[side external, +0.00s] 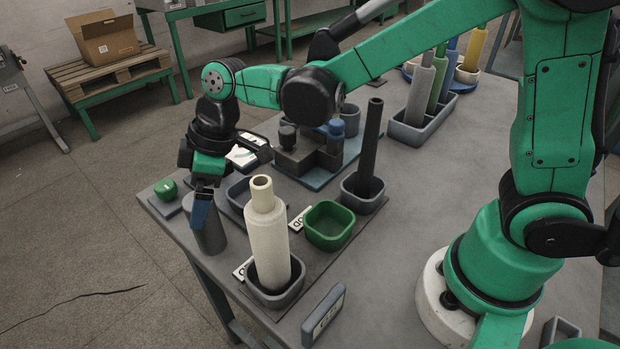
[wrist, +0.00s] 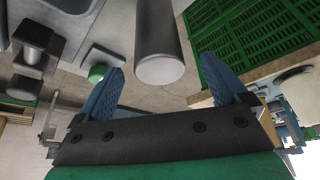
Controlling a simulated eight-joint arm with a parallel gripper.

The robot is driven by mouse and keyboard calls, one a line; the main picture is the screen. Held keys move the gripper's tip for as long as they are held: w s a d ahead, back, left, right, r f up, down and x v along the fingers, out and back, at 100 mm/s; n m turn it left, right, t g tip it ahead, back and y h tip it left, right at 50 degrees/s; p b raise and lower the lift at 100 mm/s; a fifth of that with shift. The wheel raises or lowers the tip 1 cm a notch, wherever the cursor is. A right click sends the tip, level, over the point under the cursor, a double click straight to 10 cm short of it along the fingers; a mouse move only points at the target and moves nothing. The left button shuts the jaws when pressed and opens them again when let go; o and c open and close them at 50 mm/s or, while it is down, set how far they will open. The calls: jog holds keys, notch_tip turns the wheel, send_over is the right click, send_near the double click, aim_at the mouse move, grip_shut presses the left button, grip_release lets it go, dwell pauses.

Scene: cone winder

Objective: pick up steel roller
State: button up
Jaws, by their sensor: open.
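A plain grey cylinder, which looks like the steel roller (side external: 211,238), stands upright near the table's left edge in the side view. My gripper (side external: 202,212) points down at its top and partly hides it. In the wrist view the roller (wrist: 160,40) reaches in from the top edge, its round end face between the blue fingertips. My gripper (wrist: 162,68) is open, with a gap visible on both sides of the roller. I cannot tell the exact depth between fingertips and roller.
A green knob (side external: 165,189) sits on a small plate left of the roller. A cream tube (side external: 267,235) stands in a grey tray to the right. A green tray (side external: 328,225) and a dark tube (side external: 371,140) stand farther right. The table edge is close on the left.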

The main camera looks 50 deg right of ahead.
aim_at(206, 224)
jog(key=shift+x, duration=1.9)
grip_shut()
